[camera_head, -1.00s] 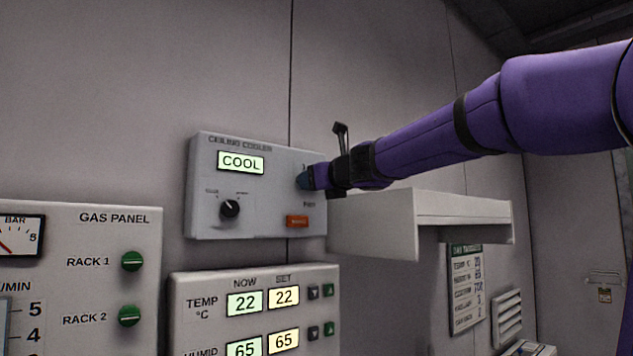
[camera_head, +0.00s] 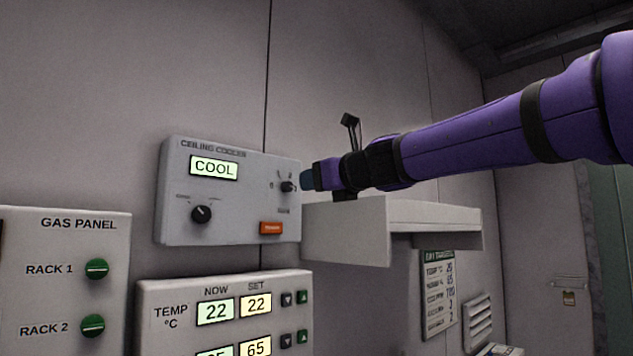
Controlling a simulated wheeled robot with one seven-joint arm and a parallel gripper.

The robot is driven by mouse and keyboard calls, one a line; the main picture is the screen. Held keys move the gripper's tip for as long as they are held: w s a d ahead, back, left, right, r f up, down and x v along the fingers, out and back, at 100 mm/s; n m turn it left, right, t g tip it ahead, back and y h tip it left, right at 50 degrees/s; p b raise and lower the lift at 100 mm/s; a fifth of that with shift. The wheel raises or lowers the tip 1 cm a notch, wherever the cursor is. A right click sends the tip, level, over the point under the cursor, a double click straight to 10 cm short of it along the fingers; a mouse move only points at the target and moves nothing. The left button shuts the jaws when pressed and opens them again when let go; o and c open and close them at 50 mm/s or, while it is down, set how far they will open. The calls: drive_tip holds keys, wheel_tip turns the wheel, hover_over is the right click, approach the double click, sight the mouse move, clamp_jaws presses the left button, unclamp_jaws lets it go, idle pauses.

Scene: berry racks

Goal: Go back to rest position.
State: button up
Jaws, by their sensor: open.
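My gripper (camera_head: 308,180) is at the end of my purple arm, just right of the ceiling cooler panel (camera_head: 180,232). A small gap shows between its tip and the black right-hand knob (camera_head: 287,186). It holds nothing that I can see; its fingers are seen side-on and small. The cooler's display (camera_head: 214,168) reads COOL. Its left knob (camera_head: 201,214) and orange button (camera_head: 271,228) are in plain view.
A white shelf box (camera_head: 345,232) juts from the wall just below my gripper. The gas panel (camera_head: 60,290) and the temperature panel (camera_head: 170,292) are at lower left. A notice (camera_head: 438,295) hangs under the shelf. Bare wall lies above.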

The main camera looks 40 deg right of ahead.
idle(0.4)
drive_tip(key=s+a+f+n+g+y, duration=0.25)
drive_tip(key=a+f+n, duration=0.35)
drive_tip(key=f+n, duration=0.35)
drive_tip(key=s+a+f+n+g+y, duration=0.2)
drive_tip(key=s+a+f+n+g, duration=0.15)
drive_tip(key=a+f+n, duration=0.45)
drive_tip(key=s+f+n+g+h, duration=0.1)
drive_tip(key=s+f+n+g, duration=0.2)
drive_tip(key=s+f+n, duration=0.2)
drive_tip(key=s+d+f+n+g+h, duration=0.1)
drive_tip(key=s+f+n, duration=0.4)
drive_tip(key=f+n, duration=0.5)
drive_tip(key=n+g+h, duration=0.1)
drive_tip(key=n+g, duration=0.1)
drive_tip(key=shift+d+g, duration=0.3)
drive_tip(key=shift+g, duration=0.1)
drive_tip(key=shift+f+n+h, duration=0.1)
drive_tip(key=shift+n+h, duration=0.15)
